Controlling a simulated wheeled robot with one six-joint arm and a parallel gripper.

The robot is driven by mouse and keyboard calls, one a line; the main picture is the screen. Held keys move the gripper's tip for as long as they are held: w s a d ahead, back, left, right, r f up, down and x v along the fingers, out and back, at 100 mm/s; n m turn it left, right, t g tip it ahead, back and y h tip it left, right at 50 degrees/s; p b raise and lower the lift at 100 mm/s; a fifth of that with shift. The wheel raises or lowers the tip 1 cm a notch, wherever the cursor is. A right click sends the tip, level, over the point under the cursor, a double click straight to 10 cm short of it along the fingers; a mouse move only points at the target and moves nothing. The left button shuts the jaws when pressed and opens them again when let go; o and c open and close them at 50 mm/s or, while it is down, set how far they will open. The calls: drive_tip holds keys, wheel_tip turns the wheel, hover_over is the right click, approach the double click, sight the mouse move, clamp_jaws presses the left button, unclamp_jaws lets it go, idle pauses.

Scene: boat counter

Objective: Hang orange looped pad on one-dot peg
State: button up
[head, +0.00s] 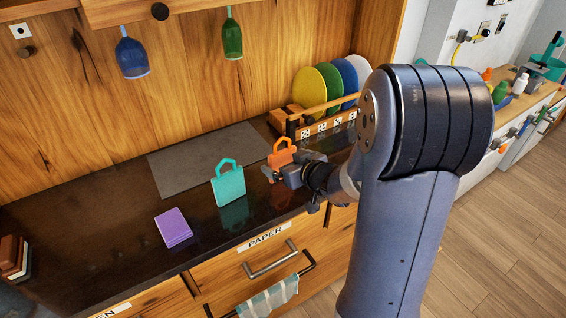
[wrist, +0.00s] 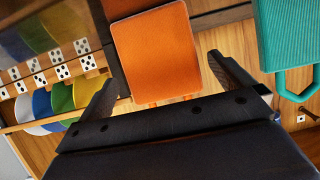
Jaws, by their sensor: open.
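The orange looped pad (head: 281,158) stands on the dark counter, its loop upward in the head view. In the wrist view the pad (wrist: 157,50) fills the space between the two fingers. My gripper (head: 279,172) is open at the pad, with a finger on either side of it in the wrist view (wrist: 168,78). I cannot tell whether either finger touches it. Dotted white tiles (head: 337,122) line the front of the plate rack; they also show in the wrist view (wrist: 48,68).
A teal looped pad (head: 229,188) stands left of my gripper. A purple block (head: 173,227) lies further left. The rack (head: 294,124) holds several coloured plates behind my gripper. A grey mat (head: 190,165) lies flat at the back. Blue (head: 131,57) and green glasses (head: 232,40) hang above.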

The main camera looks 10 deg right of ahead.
drive_tip(key=shift+x, duration=1.25)
drive_tip(key=shift+s+a, duration=0.1)
drive_tip(key=shift+c, duration=0.2)
drive_tip(key=c, duration=1)
drive_tip(key=shift+r, duration=0.1)
wheel_tip(320, 180, up, 10)
drive_tip(key=p, duration=0.3)
